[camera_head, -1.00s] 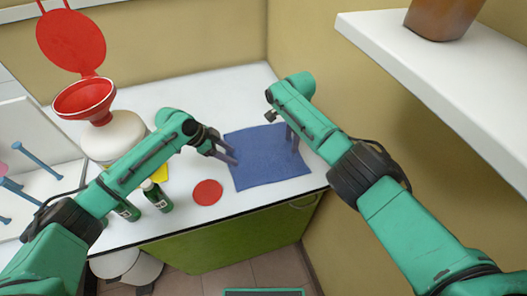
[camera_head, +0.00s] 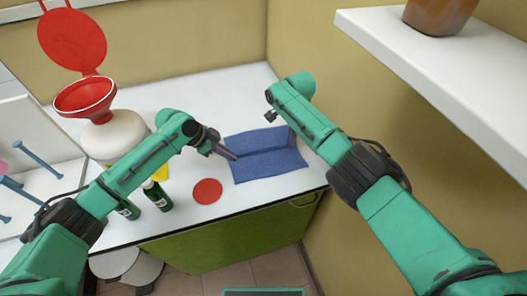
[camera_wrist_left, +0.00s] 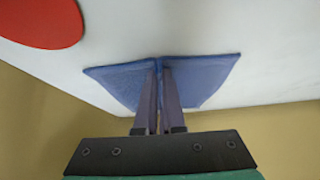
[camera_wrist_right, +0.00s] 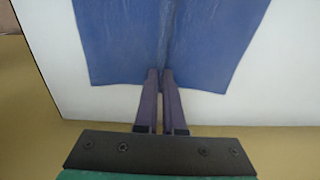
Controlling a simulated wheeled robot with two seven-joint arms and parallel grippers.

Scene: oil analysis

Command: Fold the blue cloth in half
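The blue cloth (camera_head: 268,157) lies on the white counter with a raised ridge running across its middle from left to right. My left gripper (camera_head: 234,158) is at the cloth's left edge, and in the left wrist view its fingers (camera_wrist_left: 159,68) are closed together on the ridge. My right gripper (camera_head: 293,143) is at the cloth's right edge. In the right wrist view its fingers (camera_wrist_right: 159,76) are closed together at the cloth's edge (camera_wrist_right: 120,50), in line with the ridge. In the head view my right arm partly hides its fingertips.
A red disc (camera_head: 207,191) lies left of the cloth. Green bottles (camera_head: 156,195) and a white container with a red funnel (camera_head: 86,97) stand farther left. A white shelf (camera_head: 430,75) juts out above on the right. The counter behind the cloth is clear.

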